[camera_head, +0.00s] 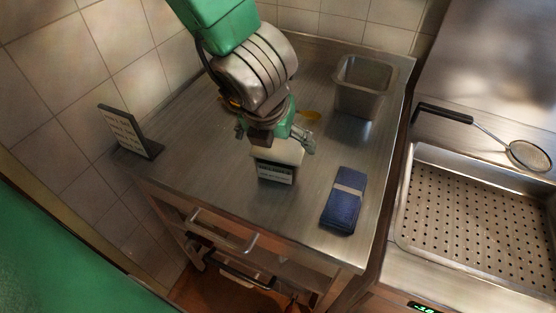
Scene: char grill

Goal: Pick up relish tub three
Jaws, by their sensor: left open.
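A small pale tub (277,157) with a dark label on its front stands on the steel worktop (222,168). The label is too small to read, so I cannot tell whether it is relish tub three. My left gripper (273,138) is over the tub, pointing down, with its fingers spread to either side. The gripper hides the tub's far side and much of its top. I cannot tell whether the fingers touch it. My right gripper is not in view.
A folded blue cloth (342,207) lies right of the tub. A sign (127,130) stands at the left edge. A strainer (526,154) lies beyond the perforated tray (480,215).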

